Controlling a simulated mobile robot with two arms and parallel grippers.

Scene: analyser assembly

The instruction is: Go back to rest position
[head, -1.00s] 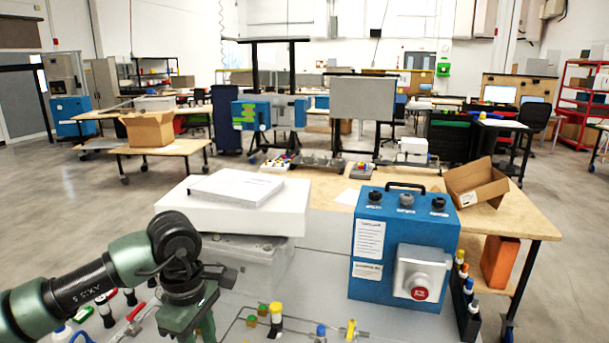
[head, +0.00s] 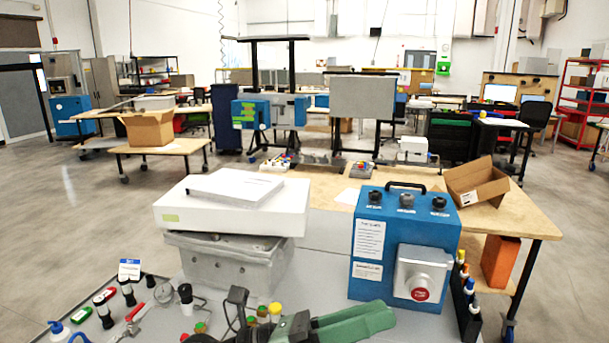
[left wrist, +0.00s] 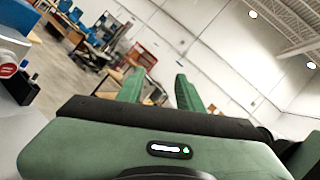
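My left gripper (head: 385,317) is at the bottom middle of the head view, in front of the blue box and above the grey bench. Its green fingers point to the right. In the left wrist view my left gripper (left wrist: 157,84) has its two green fingers apart with nothing between them, so it is open and empty. The rest of the left arm is mostly below the picture. My right gripper is in neither view.
A blue box (head: 378,240) with a red button stands behind the gripper. A white unit (head: 225,217) on a grey base (head: 232,262) is to its left. Yellow-capped parts and hand tools are close by. A marker holder (head: 467,312) stands at right.

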